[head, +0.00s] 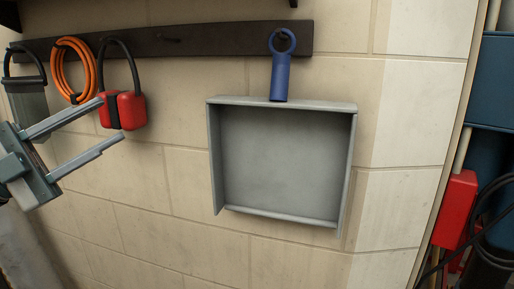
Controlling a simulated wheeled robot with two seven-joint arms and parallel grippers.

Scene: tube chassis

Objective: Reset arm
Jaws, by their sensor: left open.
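My left gripper (112,120) comes in from the left edge, in front of the wall. Its two long grey fingers are spread apart and point right and slightly up. Nothing is between them. The upper fingertip overlaps the view of a red and black item hanging behind it; I cannot tell the gap in depth. My right gripper is not in the head view.
A dark rail (215,38) on the tiled wall holds an orange coil (61,70), the red item (130,110) and a blue ring-ended tool (280,75). A grey open box (285,218) is below the blue tool. A red box (455,208) and black cables are at right.

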